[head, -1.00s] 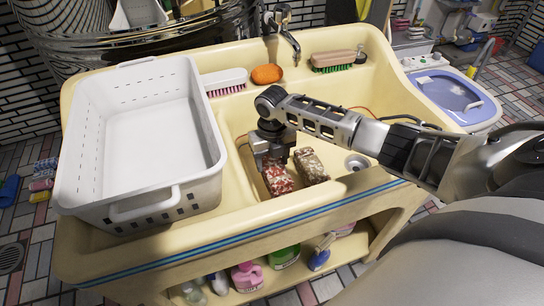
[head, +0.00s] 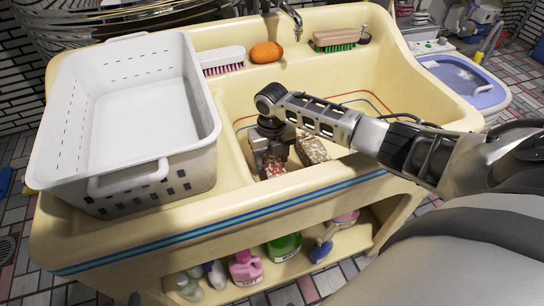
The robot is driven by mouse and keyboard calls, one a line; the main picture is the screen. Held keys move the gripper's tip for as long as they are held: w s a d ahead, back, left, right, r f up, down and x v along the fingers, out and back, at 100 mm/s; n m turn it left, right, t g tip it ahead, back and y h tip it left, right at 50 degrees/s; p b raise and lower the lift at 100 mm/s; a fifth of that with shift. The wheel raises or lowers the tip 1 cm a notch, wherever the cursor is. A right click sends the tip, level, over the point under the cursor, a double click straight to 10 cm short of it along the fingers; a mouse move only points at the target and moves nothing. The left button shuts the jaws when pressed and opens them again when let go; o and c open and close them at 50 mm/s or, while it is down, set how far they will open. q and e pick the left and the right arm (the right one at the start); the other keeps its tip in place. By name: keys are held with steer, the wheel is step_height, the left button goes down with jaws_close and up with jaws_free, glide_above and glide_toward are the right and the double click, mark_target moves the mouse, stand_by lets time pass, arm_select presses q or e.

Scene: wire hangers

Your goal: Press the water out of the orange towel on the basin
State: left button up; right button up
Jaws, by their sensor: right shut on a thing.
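My right gripper (head: 271,151) reaches down into the cream basin (head: 236,107) and is shut on a red-and-white speckled bundle (head: 271,169). The fingers and the basin's front rim hide part of this bundle. A brown-and-white speckled bundle (head: 312,150) lies just to its right. Neither bundle looks plainly orange, and I cannot tell for sure which is the towel. A small orange oval thing (head: 266,52) sits on the basin's back ledge, apart from the gripper. My left gripper is not in view.
A white perforated basket (head: 113,181) stands on the basin's left side. A pink-bristled brush (head: 222,58) and a green-bristled brush (head: 334,41) lie on the back ledge. Bottles, one pink (head: 245,268), stand on the shelf below. The basin's right part is clear.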

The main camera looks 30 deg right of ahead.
stand_by(0.4)
steer(key=shift+f+b, duration=0.35)
steer(key=shift+f, duration=0.1)
steer(key=shift+s+f, duration=0.1)
stand_by(0.7)
steer(key=shift+s+a+f, duration=0.1)
stand_by(0.8)
steer(key=shift+r+p, duration=0.45)
steer(key=shift+p, duration=0.15)
